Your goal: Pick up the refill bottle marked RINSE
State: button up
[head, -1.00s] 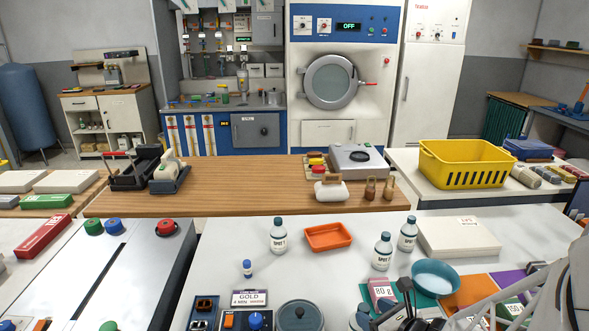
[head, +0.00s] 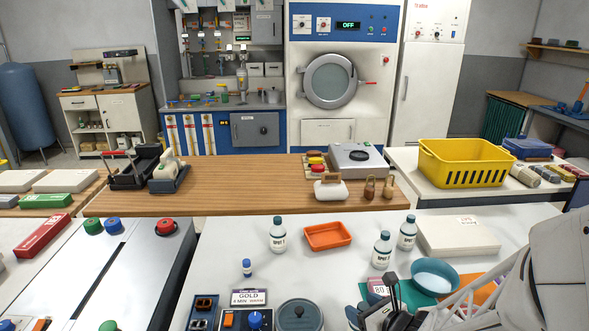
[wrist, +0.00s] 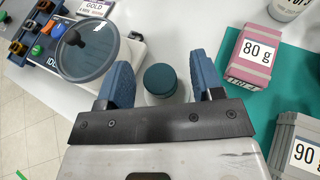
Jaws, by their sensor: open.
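In the wrist view a bottle with a round teal cap (wrist: 160,80) stands below my gripper (wrist: 163,76), seen from above. The cap shows between the two blue fingers, with a gap on each side; the fingers are open. Its label is hidden. In the head view my gripper (head: 372,306) is low at the front of the white table and largely covers that bottle. Three other white bottles with dark caps stand behind: one at left (head: 278,238), one in the middle (head: 382,251), one at right (head: 407,234). Their labels appear to read SPOT; no RINSE label is legible.
A pink 80 g block (wrist: 252,56) lies right of my gripper on a teal mat (wrist: 290,85), with a grey 90 g block (wrist: 298,145) nearer. A scale with a round plate (wrist: 88,48) is close at left. An orange tray (head: 328,236) and blue bowl (head: 435,274) stand farther back.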

jog(key=shift+x, duration=0.95)
jog(key=shift+c, duration=0.2)
grip_shut()
